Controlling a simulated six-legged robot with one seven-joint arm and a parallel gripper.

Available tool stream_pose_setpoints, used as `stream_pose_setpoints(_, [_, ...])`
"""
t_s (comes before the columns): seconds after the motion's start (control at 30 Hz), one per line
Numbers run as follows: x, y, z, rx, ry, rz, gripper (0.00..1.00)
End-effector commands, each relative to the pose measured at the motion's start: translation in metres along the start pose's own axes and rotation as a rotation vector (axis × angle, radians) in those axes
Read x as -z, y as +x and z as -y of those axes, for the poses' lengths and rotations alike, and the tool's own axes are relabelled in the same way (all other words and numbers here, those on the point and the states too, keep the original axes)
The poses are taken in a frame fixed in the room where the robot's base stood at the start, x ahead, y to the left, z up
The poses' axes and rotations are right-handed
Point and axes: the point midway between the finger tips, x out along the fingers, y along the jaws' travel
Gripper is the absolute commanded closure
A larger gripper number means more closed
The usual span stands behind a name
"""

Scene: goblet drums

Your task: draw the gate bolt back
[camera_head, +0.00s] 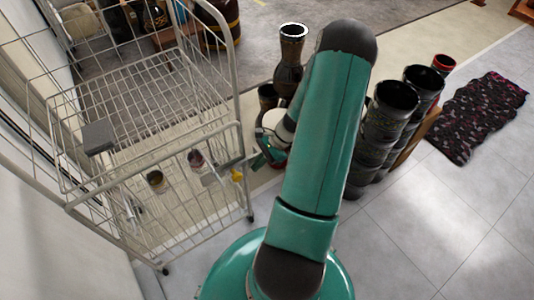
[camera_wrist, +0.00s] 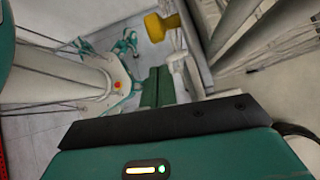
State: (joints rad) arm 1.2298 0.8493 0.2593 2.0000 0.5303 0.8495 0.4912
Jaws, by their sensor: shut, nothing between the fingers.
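The gate bolt has a yellow handle (camera_head: 236,175) on the right part of the wire cart's front gate, beside a small light plate. In the wrist view the yellow bolt handle (camera_wrist: 163,25) is at the top, just beyond my fingertips, next to pale metal bars. My gripper (camera_wrist: 158,72) is shut and empty, its two green fingers side by side and pointing towards the handle with a gap between. In the head view my gripper (camera_head: 262,158) is partly hidden behind my arm, to the right of the handle.
The wire cart (camera_head: 150,165) fills the left, with a grey block (camera_head: 98,136) and small pots inside. Dark goblet drums (camera_head: 390,120) stand close on the right of my arm, and a tall one (camera_head: 290,60) behind it. A patterned mat (camera_head: 478,115) lies right; the front-right floor is clear.

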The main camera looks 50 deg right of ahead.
Motion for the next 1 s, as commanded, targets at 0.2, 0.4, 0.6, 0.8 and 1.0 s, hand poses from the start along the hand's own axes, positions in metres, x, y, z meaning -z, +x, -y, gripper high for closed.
stream_pose_setpoints(0.2, [-0.02,0.021,0.001,0.0,-0.002,0.0,1.0])
stream_pose_setpoints(0.4, [-0.023,0.025,0.001,0.001,-0.001,-0.001,1.0])
stream_pose_setpoints(0.6, [-0.023,0.025,0.001,0.001,-0.001,-0.001,1.0])
stream_pose_setpoints(0.8, [-0.041,0.041,-0.002,-0.002,-0.005,0.0,1.0])
stream_pose_setpoints(1.0, [-0.062,0.061,-0.005,0.0,-0.003,-0.001,1.0])
